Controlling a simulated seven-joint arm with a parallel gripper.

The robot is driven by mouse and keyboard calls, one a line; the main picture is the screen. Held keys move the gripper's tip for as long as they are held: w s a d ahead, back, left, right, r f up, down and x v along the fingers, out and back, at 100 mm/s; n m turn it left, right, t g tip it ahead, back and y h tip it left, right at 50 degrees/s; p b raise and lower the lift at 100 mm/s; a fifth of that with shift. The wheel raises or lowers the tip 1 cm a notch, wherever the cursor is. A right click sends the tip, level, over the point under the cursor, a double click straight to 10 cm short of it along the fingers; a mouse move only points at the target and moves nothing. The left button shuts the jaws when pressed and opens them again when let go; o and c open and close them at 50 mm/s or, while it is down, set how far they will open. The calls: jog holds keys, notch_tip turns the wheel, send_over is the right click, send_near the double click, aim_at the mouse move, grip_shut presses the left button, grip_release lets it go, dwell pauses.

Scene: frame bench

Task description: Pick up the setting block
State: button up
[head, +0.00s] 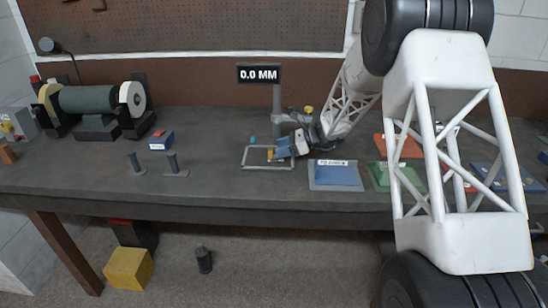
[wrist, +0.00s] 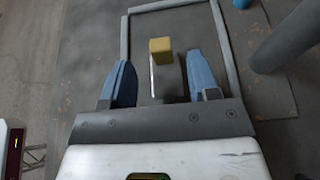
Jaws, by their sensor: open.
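A small yellow block, which I take to be the setting block, shows in the wrist view (wrist: 160,51) just beyond and between my fingertips. It stands inside a thin grey rectangular frame (wrist: 228,55). In the head view the block (head: 270,154) is a small yellow patch beside my gripper (head: 279,149), inside the frame (head: 266,168) on the bench. My gripper also shows in the wrist view (wrist: 158,72), with its two blue fingers spread and clear space on both sides of the block. I cannot tell the height between fingers and block.
A post with a "0.0 MM" display (head: 259,74) stands behind the frame. A blue panel on a grey mat (head: 337,174) lies to the right.

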aim_at(270, 149)
jog(key=shift+a, duration=0.15)
jog(key=shift+x, duration=2.5)
jog(key=shift+c, duration=0.4)
grip_shut()
